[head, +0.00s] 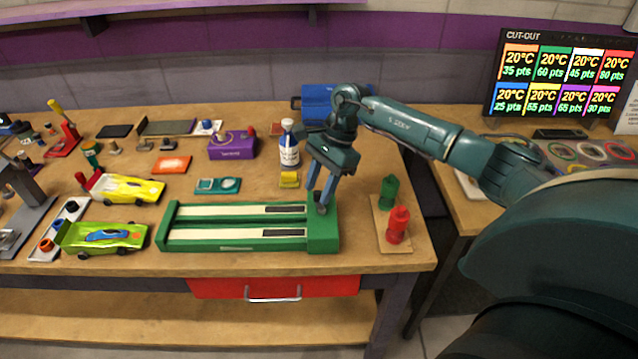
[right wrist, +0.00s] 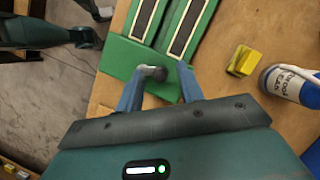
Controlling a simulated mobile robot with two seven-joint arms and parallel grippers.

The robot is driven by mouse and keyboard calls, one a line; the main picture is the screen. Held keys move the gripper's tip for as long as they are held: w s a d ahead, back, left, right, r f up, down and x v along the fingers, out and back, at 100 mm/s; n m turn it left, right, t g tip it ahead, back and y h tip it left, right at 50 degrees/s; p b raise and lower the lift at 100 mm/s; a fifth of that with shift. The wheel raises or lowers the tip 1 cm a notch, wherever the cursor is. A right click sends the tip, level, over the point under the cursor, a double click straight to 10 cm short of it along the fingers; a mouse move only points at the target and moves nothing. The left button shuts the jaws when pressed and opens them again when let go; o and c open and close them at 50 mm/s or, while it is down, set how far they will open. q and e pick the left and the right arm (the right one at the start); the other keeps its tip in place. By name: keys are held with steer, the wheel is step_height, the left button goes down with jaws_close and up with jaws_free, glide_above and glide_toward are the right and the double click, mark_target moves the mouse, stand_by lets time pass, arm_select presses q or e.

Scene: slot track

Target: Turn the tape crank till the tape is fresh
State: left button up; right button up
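A green two-lane unit (head: 240,247) lies on the bench, with long cream strips (head: 215,210) and a dark patch near the right end of each lane. It also shows in the right wrist view (right wrist: 124,55). My right gripper (head: 320,196) points down over this end block. Its two blue fingers (right wrist: 160,72) are apart, with the knob between them and a gap beside the right finger.
A board with a green and a red bottle (head: 397,226) lies right of the unit. A yellow block (head: 289,180) and a white-blue bottle (head: 288,146) stand behind it. A lime car (head: 103,236) and a yellow car (head: 125,189) are at left.

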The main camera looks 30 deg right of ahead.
steer(key=shift+a+f, duration=0.15)
steer(key=shift+f, duration=0.15)
steer(key=shift+c, duration=0.5)
jaws_close()
